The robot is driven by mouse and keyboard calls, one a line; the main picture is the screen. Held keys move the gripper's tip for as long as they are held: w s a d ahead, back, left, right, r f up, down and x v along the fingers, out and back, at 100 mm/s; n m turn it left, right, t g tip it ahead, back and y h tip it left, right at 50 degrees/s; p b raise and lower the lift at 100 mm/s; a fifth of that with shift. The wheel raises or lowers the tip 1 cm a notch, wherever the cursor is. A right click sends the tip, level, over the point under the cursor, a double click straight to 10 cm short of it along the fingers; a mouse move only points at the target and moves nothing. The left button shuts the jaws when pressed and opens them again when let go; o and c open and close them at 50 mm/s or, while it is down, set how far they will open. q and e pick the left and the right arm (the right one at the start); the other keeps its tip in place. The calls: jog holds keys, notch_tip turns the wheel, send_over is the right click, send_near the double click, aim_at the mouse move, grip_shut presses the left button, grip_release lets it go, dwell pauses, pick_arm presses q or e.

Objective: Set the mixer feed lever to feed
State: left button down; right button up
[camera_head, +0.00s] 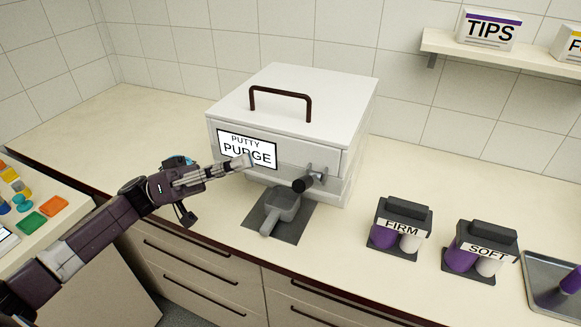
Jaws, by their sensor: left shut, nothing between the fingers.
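The white putty mixer (295,90) stands on the counter against the tiled wall, with a brown handle on its lid. Its front label (228,137) reads "PUTTY PURGE". A feed lever with a black knob (301,185) and a grey metal mount sticks out of the front at the right. My left gripper (246,160) is shut and empty, in front of the label, covering part of its lower edge. Its fingertips are left of the lever and apart from it in the picture. My right gripper is out of view.
A grey scoop-like cup (283,204) sits on a dark mat (295,228) below the lever. Dark holders marked FIRM (402,226) and SOFT (486,250) and a metal tray (538,270) stand at right. The counter behind my left arm is clear.

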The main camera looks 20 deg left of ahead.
aim_at(308, 180)
pick_arm(q)
jog(key=p+x, duration=0.4)
jog(key=x, duration=0.6)
jog(key=f, duration=0.1)
jog(key=s+f, duration=0.1)
jog(key=f+p, duration=0.1)
jog(key=shift+s+d+f, duration=0.25)
jog(key=shift+s+d, duration=0.1)
jog(key=shift+s, duration=0.05)
jog(key=shift+d, duration=0.1)
